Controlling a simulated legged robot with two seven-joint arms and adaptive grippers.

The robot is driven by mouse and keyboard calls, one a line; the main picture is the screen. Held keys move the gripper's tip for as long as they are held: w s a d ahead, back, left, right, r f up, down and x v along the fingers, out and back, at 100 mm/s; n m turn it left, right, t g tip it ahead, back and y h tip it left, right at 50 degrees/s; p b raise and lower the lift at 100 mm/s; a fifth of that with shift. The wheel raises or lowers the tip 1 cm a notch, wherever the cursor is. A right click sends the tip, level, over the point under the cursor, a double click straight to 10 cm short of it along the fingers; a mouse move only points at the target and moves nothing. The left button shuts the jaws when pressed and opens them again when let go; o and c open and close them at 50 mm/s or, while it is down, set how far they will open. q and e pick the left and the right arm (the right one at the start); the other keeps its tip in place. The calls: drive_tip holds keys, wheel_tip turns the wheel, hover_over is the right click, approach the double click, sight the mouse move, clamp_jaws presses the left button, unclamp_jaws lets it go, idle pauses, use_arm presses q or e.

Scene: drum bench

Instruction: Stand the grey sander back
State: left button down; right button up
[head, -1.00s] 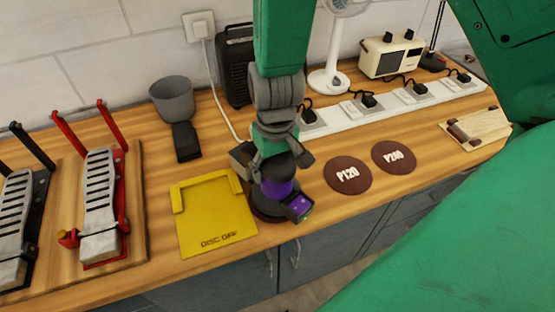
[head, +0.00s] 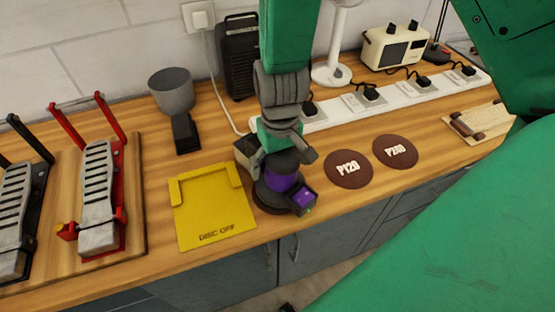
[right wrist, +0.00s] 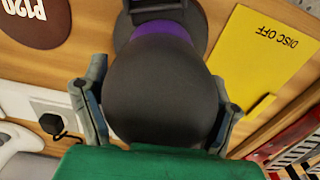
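The sander (head: 283,182) is dark grey with a purple band, a round base and a small purple-faced end. It is upright on or just above the bench, right of the yellow DISC OFF plate (head: 213,212). My right gripper (head: 284,152) comes down on it from above. In the right wrist view the sander's dark dome (right wrist: 165,90) fills the space between the fingers, which press against its sides. Whether the base touches the wood is hard to tell. A grey cup on a black foot (head: 173,95) stands behind the plate. My left gripper is out of view.
Brown P120 (head: 348,168) and P240 (head: 395,151) discs lie right of the sander. Behind are a white power strip (head: 400,99), black box (head: 238,60), fan (head: 332,72) and cream radio (head: 393,48). Red (head: 98,190) and black pedals stand left. The front edge is close.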

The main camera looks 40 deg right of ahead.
drive_tip(key=shift+s+r, duration=0.1)
drive_tip(key=shift+r, duration=0.25)
wheel_tip(320, 180, up, 12)
drive_tip(key=shift+s+a+r+p, duration=0.1)
drive_tip(key=shift+a+p, duration=0.05)
drive_tip(key=shift+p, duration=0.2)
drive_tip(key=shift+r, duration=0.35)
